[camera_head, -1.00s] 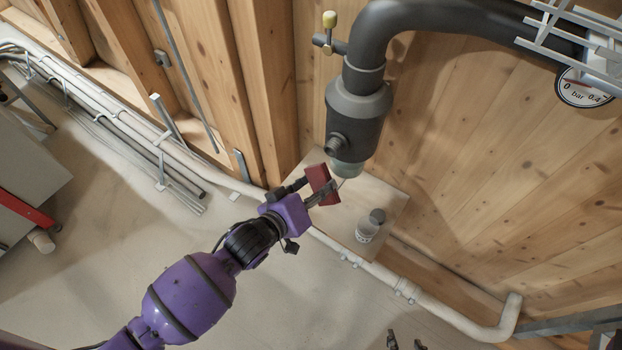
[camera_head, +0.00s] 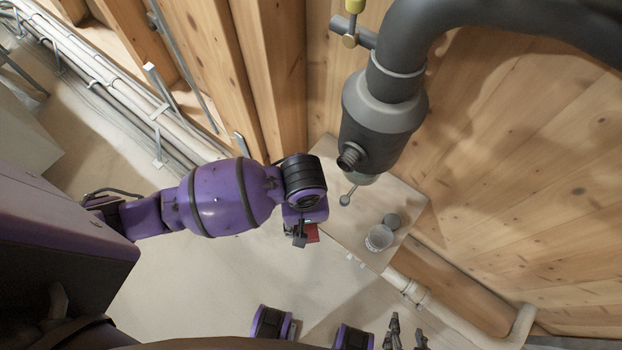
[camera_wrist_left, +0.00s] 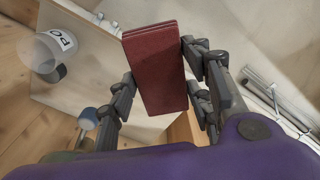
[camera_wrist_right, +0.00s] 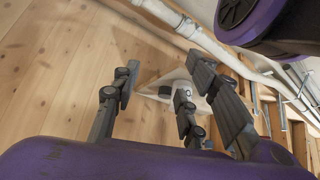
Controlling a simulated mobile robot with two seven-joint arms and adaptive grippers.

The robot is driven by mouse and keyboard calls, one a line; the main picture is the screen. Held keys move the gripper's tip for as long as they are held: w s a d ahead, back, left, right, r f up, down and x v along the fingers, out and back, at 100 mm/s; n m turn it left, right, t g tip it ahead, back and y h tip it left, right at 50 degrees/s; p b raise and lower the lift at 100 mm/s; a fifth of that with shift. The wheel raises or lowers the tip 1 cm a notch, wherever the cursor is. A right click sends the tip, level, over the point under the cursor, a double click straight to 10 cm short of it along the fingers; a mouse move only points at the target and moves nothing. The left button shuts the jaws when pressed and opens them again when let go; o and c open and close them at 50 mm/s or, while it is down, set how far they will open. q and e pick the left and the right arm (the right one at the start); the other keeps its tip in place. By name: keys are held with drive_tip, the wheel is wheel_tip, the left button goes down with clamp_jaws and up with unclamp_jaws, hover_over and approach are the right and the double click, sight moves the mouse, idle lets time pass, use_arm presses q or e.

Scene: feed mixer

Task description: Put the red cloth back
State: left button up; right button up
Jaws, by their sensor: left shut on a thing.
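The red cloth (camera_head: 312,233) is folded into a flat, dark red block. It shows large in the left wrist view (camera_wrist_left: 155,75), between the fingers. My left gripper (camera_head: 302,234) is shut on it and holds it by the near-left edge of the pale wooden board (camera_head: 405,207); I cannot tell whether the cloth touches the board. In the head view my gripper hides most of the cloth. My right gripper (camera_head: 406,335) is at the bottom edge of the head view. Its fingers are apart and empty in the right wrist view (camera_wrist_right: 165,95).
A clear jar (camera_head: 379,238) and a dark round cap (camera_head: 391,220) stand on the board. A grey pipe housing (camera_head: 382,115) hangs above it, with a small ball-ended rod (camera_head: 345,200) below. A pale pipe (camera_head: 410,288) runs past the board's front. Wooden walls close the back.

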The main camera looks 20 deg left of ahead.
use_arm(q)
drive_tip(key=w+a+f+b, duration=0.1)
drive_tip(key=w+f, duration=0.2)
drive_tip(key=w, duration=0.1)
drive_tip(key=w+a+f+b, duration=0.1)
drive_tip(key=w+a+f, duration=0.1)
drive_tip(key=w+f, duration=0.1)
drive_tip(key=w+a+f+b, duration=0.1)
drive_tip(key=w+f, duration=0.2)
drive_tip(key=w, duration=0.2)
drive_tip(key=shift+a, duration=0.15)
drive_tip(key=shift+w+a+f+b, duration=0.1)
drive_tip(key=shift+w+f+b, duration=0.2)
drive_tip(key=shift+w+b, duration=0.05)
drive_tip(key=shift+w+f+b, duration=0.1)
drive_tip(key=shift+f+b, duration=0.3)
drive_tip(key=shift+f, duration=1.2)
use_arm(e)
drive_tip(key=shift+s+a+f, duration=0.1)
drive_tip(key=shift+s+f, duration=0.1)
drive_tip(key=shift+f, duration=0.75)
drive_tip(key=shift+s+a+f, duration=0.1)
drive_tip(key=shift+s+f, duration=0.1)
drive_tip(key=shift+f, duration=0.75)
use_arm(q)
drive_tip(key=shift+f, duration=0.15)
drive_tip(key=o, duration=1.1)
use_arm(e)
drive_tip(key=shift+s+f, duration=0.1)
